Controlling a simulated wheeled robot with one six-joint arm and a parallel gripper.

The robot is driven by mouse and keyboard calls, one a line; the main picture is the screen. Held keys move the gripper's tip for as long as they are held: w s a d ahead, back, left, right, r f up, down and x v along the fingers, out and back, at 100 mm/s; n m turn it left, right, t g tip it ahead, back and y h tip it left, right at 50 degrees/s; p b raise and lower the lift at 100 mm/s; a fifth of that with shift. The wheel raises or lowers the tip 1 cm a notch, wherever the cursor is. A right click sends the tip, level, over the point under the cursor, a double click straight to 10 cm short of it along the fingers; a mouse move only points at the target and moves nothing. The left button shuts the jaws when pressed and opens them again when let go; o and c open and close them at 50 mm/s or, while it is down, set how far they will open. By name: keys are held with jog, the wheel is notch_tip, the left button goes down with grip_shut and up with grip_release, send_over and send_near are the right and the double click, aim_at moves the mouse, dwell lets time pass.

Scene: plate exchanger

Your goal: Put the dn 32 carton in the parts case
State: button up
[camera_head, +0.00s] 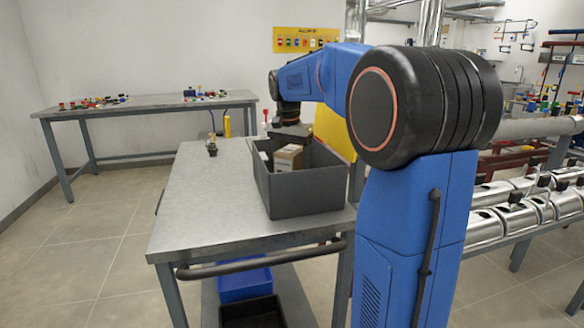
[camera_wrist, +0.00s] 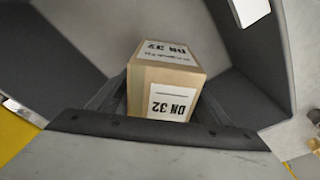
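The DN 32 carton (camera_head: 288,158) is a small brown box inside the dark grey open-topped parts case (camera_head: 310,192), which stands on the metal table. In the wrist view the carton (camera_wrist: 164,78) shows white "DN 32" labels on two faces. My gripper (camera_head: 292,138) reaches down into the case from above. In the wrist view my gripper's dark fingers (camera_wrist: 160,103) lie against both sides of the carton. The case walls (camera_wrist: 243,72) surround it. The carton's underside is hidden, so I cannot tell whether it touches the case floor.
The table (camera_head: 195,200) has free room left of the case, with a small brass-coloured fitting (camera_head: 211,146) on it. A blue bin (camera_head: 243,284) sits on the lower shelf. A second table (camera_head: 145,103) with small parts stands behind. Metal cylinders (camera_head: 515,212) line a rack at right.

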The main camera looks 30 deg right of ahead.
jog(key=r, duration=0.4)
jog(key=a+r, duration=0.1)
jog(key=r, duration=0.7)
jog(key=shift+s+a, duration=0.15)
jog(key=shift+s, duration=0.2)
jog(key=shift+r, duration=0.15)
